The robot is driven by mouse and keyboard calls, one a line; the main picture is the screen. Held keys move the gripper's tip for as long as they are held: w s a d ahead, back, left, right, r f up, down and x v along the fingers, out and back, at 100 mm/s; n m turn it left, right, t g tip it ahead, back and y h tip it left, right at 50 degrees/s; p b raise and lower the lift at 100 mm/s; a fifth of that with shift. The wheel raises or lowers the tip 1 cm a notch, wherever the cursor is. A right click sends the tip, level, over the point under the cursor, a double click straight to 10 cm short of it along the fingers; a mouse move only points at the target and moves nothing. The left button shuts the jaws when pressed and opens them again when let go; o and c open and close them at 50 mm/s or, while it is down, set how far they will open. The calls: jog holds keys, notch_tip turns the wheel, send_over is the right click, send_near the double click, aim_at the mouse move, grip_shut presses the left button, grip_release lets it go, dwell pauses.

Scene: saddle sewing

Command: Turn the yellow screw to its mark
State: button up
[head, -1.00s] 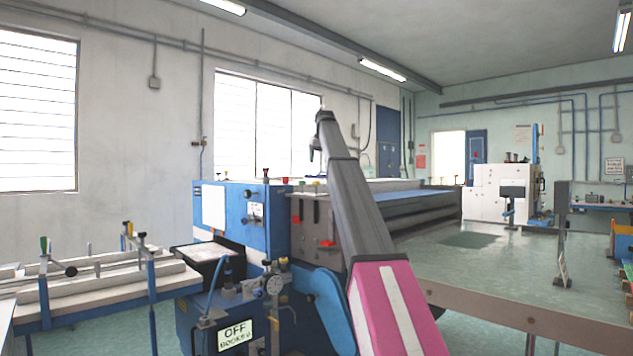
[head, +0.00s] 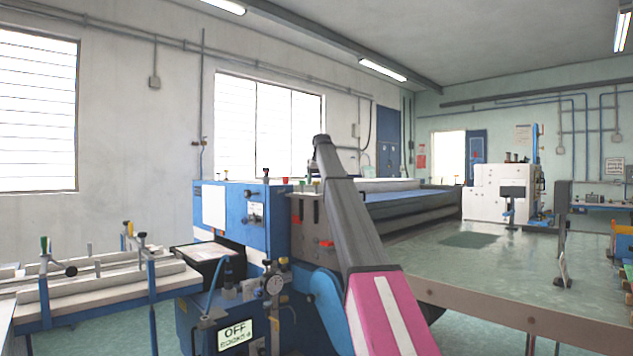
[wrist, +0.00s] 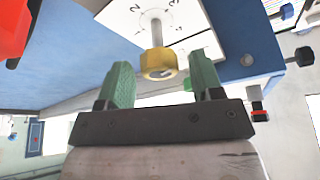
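The yellow screw (wrist: 158,65) is a round yellow knob on a thin metal shaft in the wrist view. The shaft stands out from a white plate (wrist: 125,17) with black numbers and tick marks. The knob's end has a dark slot or notch; I cannot tell which tick it points to. My gripper (wrist: 163,78) is open, with one green finger on each side of the knob's near end and gaps on both sides.
In the wrist view a red part (wrist: 14,28) is close at the upper left, and a dark knob (wrist: 304,57) sticks out at the right. A red-and-black knob (wrist: 258,108) is just right of my gripper. In the head view several coloured knobs line the machine's top.

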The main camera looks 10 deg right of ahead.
jog(key=c, duration=0.8)
jog(key=shift+o, duration=0.2)
jog(key=shift+n, duration=0.4)
jog(key=n+y, duration=0.1)
jog(key=n, duration=0.2)
jog(key=shift+w+d+g, duration=0.1)
jog(key=shift+g, duration=0.2)
jog(key=n+y, duration=0.1)
jog(key=n, duration=0.1)
jog(key=n+g, duration=0.1)
jog(key=n, duration=0.1)
jog(key=shift+w+n+y, duration=0.1)
jog(key=shift+n+y, duration=0.2)
jog(key=shift+y, duration=0.1)
jog(key=n+g, duration=0.1)
jog(key=n, duration=0.3)
jog(key=shift+g+y, duration=0.4)
jog(key=shift+n+g, duration=0.6)
jog(key=shift+n, duration=1)
